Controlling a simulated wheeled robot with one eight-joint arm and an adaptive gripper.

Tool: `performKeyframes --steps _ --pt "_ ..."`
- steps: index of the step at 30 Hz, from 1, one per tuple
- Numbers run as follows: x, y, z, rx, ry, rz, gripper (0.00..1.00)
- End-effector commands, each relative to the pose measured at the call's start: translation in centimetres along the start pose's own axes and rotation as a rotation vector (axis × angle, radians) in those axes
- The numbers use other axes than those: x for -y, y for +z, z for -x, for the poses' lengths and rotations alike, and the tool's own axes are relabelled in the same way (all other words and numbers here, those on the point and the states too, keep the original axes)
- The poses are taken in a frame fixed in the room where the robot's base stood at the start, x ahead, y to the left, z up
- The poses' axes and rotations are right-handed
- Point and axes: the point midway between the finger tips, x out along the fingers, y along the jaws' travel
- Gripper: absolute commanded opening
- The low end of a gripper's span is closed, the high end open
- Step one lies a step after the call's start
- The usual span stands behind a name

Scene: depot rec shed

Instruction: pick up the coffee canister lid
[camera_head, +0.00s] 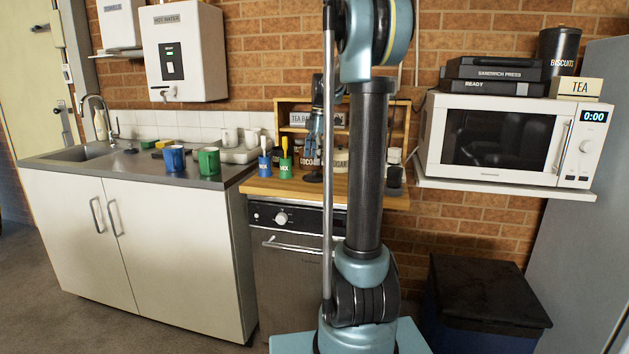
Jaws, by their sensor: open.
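My gripper (314,158) is small in the head view, over the wooden counter (277,188) and pointing down in front of the shelf. It is open; the fingertips are hard to make out against the dark canisters behind. A small dark round piece (313,178) lies on the counter just below it and may be the coffee canister lid. I cannot tell whether the fingers touch it. Behind stand a canister marked COCOA (305,157) and one marked SUGAR (342,158). No label reading coffee is legible, and my arm hides part of the counter.
Blue (264,166) and green (285,169) holders stand left of my gripper. Blue (174,158) and green (209,160) mugs stand on the sink counter. A wooden shelf (401,127) backs the workspace. A dark container (395,177) stands right of my arm, below the microwave (505,140).

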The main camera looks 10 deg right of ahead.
Motion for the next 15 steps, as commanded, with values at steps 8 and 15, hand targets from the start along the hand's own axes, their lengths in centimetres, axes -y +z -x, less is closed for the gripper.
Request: performKeyframes --steps 8,15 --pt "-0.2 0.8 -2.6 0.0 0.0 -0.001 0.86" --pt "-0.2 0.9 -5.1 0.0 0.0 0.0 0.86"
